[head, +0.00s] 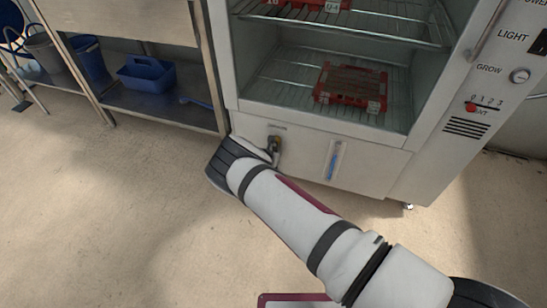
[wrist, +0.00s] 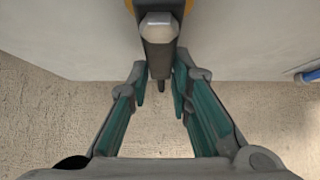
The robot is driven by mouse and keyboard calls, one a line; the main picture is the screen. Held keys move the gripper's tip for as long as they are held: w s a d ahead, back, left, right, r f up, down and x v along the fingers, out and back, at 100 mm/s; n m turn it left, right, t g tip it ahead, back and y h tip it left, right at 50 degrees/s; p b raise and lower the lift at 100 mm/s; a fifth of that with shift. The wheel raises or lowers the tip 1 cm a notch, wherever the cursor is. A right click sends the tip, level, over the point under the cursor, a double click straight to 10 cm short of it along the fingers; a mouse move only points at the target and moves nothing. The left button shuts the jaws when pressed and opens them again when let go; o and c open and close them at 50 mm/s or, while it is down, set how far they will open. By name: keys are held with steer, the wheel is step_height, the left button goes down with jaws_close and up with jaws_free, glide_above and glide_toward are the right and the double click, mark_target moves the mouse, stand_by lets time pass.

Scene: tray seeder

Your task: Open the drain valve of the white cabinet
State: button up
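The white cabinet (head: 300,136) stands open-fronted at the upper right in the head view. Its drain valve (head: 275,143) sits low on the front panel, left of centre. In the wrist view the valve (wrist: 159,42) is a grey metal body with a light hexagonal end and an orange-yellow part behind it at the top edge. My gripper (wrist: 160,84) has its green-padded fingers apart, one on each side of the valve's narrow lower end. Whether a finger touches it, I cannot tell. In the head view my wrist hides the fingers.
A blue level tube (head: 333,161) is on the panel right of the valve. Red trays (head: 324,96) sit on the cabinet's wire shelves. A metal bench (head: 150,103) with a blue caddy (head: 147,73) stands at left. The floor in front is clear.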

steer(key=shift+o, duration=1.4)
steer(key=shift+a, duration=0.1)
steer(key=v, duration=1.2)
steer(key=shift+r, duration=0.1)
